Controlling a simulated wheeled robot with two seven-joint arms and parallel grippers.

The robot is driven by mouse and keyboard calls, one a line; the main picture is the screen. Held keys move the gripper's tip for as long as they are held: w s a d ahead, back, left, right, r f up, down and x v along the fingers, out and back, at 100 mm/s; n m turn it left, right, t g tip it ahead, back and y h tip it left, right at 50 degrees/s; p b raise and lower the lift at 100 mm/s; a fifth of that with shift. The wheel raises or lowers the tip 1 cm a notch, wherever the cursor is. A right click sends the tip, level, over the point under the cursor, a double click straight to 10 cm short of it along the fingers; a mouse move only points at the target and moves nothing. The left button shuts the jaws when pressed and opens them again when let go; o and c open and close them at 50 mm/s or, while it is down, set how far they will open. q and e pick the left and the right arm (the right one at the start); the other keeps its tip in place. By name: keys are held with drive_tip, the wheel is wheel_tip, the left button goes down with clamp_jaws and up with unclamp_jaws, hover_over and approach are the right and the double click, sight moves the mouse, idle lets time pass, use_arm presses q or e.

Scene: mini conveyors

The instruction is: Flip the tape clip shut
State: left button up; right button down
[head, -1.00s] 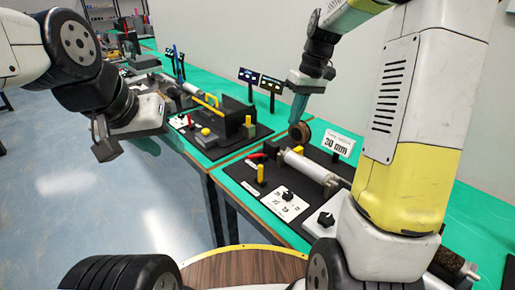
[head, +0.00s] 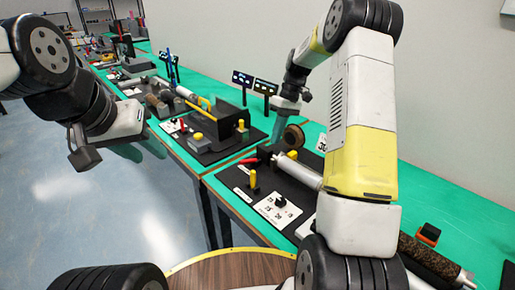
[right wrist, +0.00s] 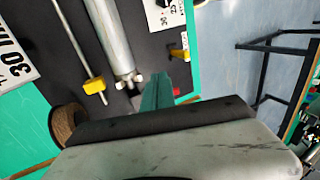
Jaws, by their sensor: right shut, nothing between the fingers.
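My right gripper (head: 284,110) reaches over the board on the nearer bench, close to a brown ring like a tape roll (head: 293,137). In the right wrist view its green fingers (right wrist: 157,92) are shut with nothing between them, beside the end of a silver roller (right wrist: 112,40). A yellow piece (right wrist: 93,85) sits on a thin rod beside the roller. The brown ring (right wrist: 68,122) is partly hidden by the gripper body. I cannot tell for certain which part is the tape clip. My left gripper (head: 85,157) hangs over the floor at left, away from the benches; its jaw opening is unclear.
The black board holds a yellow post (head: 253,180), a white dial card (head: 277,208) and a red piece (head: 248,160). A neighbouring board (head: 212,150) carries a black block and yellow parts. Small displays (head: 242,78) stand behind. My right arm hides part of the near board.

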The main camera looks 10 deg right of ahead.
sight(253, 180)
drive_tip(key=x, duration=0.9)
drive_tip(key=shift+s+a+f, duration=0.1)
drive_tip(key=shift+s+f, duration=0.05)
drive_tip(key=shift+f, duration=0.15)
drive_tip(key=s+a, duration=0.1)
drive_tip(key=a, duration=0.1)
drive_tip(key=shift+s+a, duration=0.55)
drive_tip(key=shift+a, duration=0.1)
drive_tip(key=shift+a, duration=0.1)
